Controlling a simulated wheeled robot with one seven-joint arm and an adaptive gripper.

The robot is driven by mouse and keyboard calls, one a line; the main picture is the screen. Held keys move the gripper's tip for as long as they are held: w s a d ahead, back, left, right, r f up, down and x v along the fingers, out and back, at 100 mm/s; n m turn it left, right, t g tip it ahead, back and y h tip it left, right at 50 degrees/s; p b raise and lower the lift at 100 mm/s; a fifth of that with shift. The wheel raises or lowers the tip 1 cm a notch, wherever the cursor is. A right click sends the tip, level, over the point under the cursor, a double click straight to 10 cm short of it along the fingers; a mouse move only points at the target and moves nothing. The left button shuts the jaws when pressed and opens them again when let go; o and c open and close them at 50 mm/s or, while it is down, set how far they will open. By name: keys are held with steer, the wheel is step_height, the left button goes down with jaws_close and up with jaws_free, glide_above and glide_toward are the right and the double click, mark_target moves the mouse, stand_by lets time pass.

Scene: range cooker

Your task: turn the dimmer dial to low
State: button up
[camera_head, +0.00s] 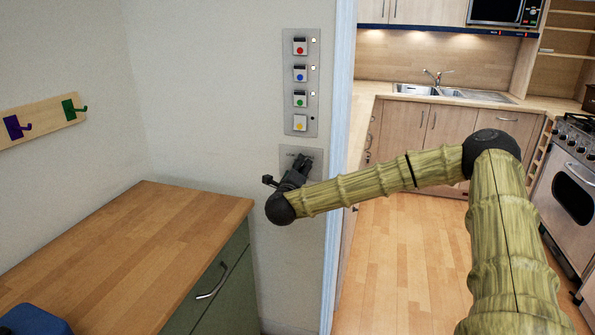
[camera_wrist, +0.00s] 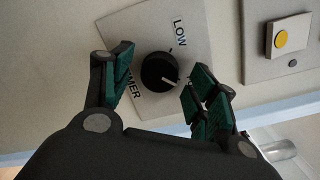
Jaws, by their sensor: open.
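The dimmer dial (camera_wrist: 159,73) is a round black knob with a white pointer mark on a grey wall plate (camera_wrist: 192,40). In the wrist view its pointer aims to the lower right, away from the "LOW" label (camera_wrist: 180,33). Part of the word "DIMMER" shows beside the left finger. My gripper (camera_wrist: 152,90) is open, with green-padded fingers on either side of the dial; I cannot tell whether either touches it. In the head view my gripper (camera_head: 298,167) is at the lower wall plate (camera_head: 315,156) and hides the dial.
Above the dimmer is a panel (camera_head: 300,83) with red, blue, green and yellow buttons. A wooden-topped cabinet (camera_head: 130,250) stands below to the left. A door frame (camera_head: 340,120) is close on the right, with open floor (camera_head: 400,265) beyond it. Hooks (camera_head: 40,122) hang on the left wall.

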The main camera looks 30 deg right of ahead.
steer(key=shift+c, duration=0.2)
steer(key=c, duration=1)
steer(key=shift+n, duration=0.4)
steer(key=shift+a+f+n+g+p, duration=0.1)
steer(key=shift+n+g+p, duration=0.4)
steer(key=shift+n+p, duration=2.6)
steer(key=shift+a+n+g+p, duration=0.1)
steer(key=shift+n+g+p, duration=0.75)
steer(key=shift+n, duration=4.15)
steer(key=shift+t+p, duration=0.25)
steer(key=shift+p, duration=0.15)
steer(key=shift+f, duration=0.1)
